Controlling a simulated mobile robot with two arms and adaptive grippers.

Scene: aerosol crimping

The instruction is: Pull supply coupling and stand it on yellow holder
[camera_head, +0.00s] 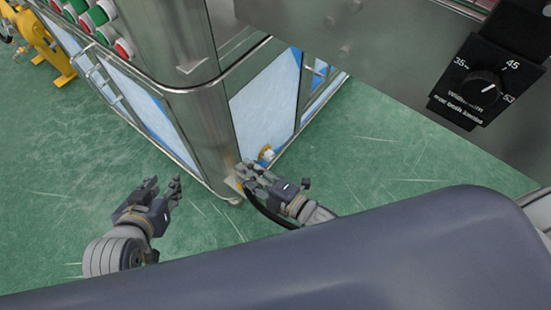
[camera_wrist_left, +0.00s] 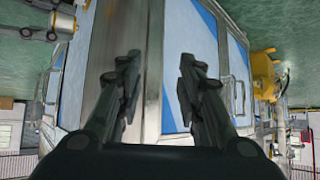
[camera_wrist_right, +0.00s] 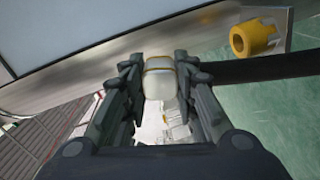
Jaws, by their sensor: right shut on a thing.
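My right gripper (camera_head: 246,174) is shut on the supply coupling, low beside the corner of the steel cabinet. In the right wrist view the coupling (camera_wrist_right: 160,82) is a pale cylinder with a thin yellow band, between the fingers of my right gripper (camera_wrist_right: 158,78). A dark hose (camera_wrist_right: 262,68) runs off to the right from near it. The yellow holder (camera_wrist_right: 254,38) is a round hollow piece on the cabinet's side, apart from the coupling.
The steel cabinet (camera_head: 205,125) with blue-white panels stands just ahead of both grippers. Green and red buttons (camera_head: 103,14) are on its top left. A dial panel (camera_head: 490,82) is at upper right. The green floor (camera_head: 60,215) at left is clear.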

